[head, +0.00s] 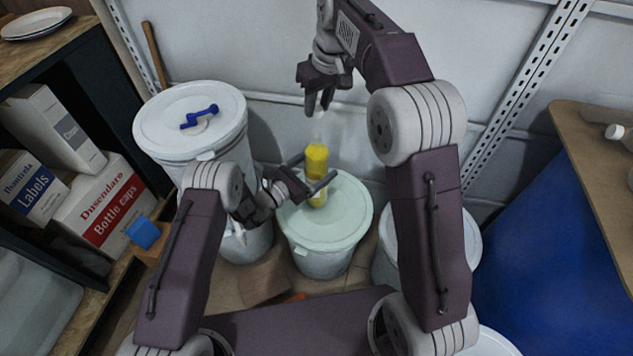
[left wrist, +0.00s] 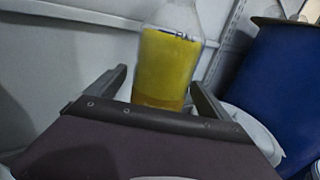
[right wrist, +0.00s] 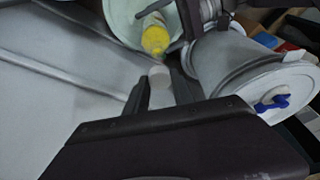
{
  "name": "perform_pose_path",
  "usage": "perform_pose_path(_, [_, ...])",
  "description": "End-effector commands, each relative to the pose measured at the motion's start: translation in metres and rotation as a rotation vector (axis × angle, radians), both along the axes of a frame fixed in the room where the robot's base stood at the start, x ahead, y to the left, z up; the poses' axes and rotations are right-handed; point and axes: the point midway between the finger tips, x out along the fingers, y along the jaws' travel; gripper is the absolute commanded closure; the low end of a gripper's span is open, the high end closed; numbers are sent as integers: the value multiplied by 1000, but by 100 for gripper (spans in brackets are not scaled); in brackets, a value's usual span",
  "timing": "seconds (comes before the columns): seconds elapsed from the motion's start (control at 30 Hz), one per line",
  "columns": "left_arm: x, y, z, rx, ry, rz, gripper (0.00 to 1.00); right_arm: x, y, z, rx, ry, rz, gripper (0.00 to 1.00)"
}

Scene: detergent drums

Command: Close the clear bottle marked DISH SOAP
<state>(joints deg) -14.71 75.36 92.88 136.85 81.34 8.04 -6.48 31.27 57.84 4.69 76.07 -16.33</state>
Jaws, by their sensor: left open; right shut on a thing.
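The clear bottle (head: 317,160) with a yellow label stands upright on a pale green drum lid (head: 345,222). Its lettering is not readable. My left gripper (head: 316,172) is open, with one finger on each side of the bottle; the left wrist view shows the bottle (left wrist: 168,65) between the fingertips, with a gap at the left finger. My right gripper (head: 318,108) is above the bottle, shut on a small whitish round cap (right wrist: 159,76). In the right wrist view the yellow bottle (right wrist: 155,38) shows beyond the cap, apparently apart from it.
A taller white drum (head: 165,125) with a blue handle on its lid stands left of the green-lidded drum. Another white drum (head: 470,240) is at right, partly behind my right arm. A blue drum (head: 545,240) is farther right. Shelves with boxes (head: 110,205) line the left; a wall is behind.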

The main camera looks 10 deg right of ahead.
Motion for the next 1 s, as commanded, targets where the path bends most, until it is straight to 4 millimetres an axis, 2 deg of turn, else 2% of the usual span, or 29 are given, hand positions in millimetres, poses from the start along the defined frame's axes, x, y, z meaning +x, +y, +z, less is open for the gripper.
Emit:
perform_pose_path(0.27, [1, -1, 0, 0, 0, 0, 8, 0, 0, 0, 0, 0, 0, 100])
perform_pose_path(0.37, [1, -1, 0, 0, 0, 0, 33, 0, 0, 0, 0, 0, 0, 100])
perform_pose_path(0.6, [1, -1, 0, 0, 0, 1, 100, 0, 0, 0, 0, 0, 0, 100])
perform_pose_path(0.73, [1, -1, 0, 1, -1, 1, 100, 0, 0, -5, 0, 2, 0, 100])
perform_pose_path(1.0, [1, -1, 0, 1, -1, 1, 100, -1, 0, -44, 3, 3, 0, 100])
